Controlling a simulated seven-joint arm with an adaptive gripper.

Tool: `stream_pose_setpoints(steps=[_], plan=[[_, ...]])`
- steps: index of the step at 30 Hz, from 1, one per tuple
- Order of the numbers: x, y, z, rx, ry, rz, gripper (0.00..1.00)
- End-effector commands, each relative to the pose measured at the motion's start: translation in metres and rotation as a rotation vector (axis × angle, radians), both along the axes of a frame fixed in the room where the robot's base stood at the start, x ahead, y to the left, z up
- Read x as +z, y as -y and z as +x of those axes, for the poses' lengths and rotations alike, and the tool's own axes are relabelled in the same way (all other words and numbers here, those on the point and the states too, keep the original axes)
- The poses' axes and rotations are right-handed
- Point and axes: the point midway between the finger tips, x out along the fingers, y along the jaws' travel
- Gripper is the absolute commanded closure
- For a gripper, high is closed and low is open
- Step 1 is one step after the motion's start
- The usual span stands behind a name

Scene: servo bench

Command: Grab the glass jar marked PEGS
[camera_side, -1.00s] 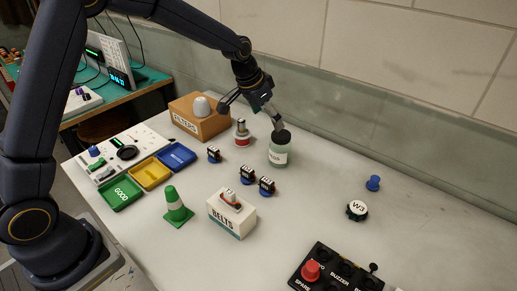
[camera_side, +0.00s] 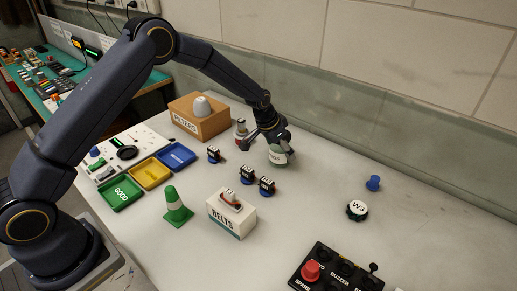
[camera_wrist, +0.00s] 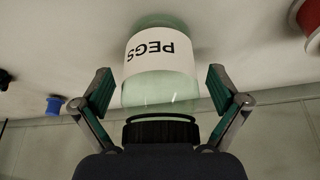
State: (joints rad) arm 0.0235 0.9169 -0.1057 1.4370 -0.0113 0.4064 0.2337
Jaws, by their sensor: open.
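The glass jar marked PEGS (camera_wrist: 160,75) is pale green with a white label and a black lid. In the wrist view it appears upside down, between the two open fingers of my gripper (camera_wrist: 160,95), with a gap on each side. In the side view the jar (camera_side: 277,157) stands on the bench near the back wall, its lid and upper part hidden by my gripper (camera_side: 268,143).
Small blue-based servos (camera_side: 247,175) and a BELTS box (camera_side: 232,213) are in front. The bench right of the jar is mostly clear.

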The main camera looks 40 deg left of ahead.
Motion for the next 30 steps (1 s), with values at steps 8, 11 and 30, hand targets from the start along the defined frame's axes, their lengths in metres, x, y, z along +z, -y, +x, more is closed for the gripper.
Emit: stream_pose_setpoints(steps=[8,11,30], plan=[[0.0006,0.0001,0.0001,0.000,0.001,0.000,0.14],[0.0007,0.0001,0.0001,0.000,0.001,0.000,0.25],[0.0011,0.0003,0.0002,0.000,0.001,0.000,0.72]])
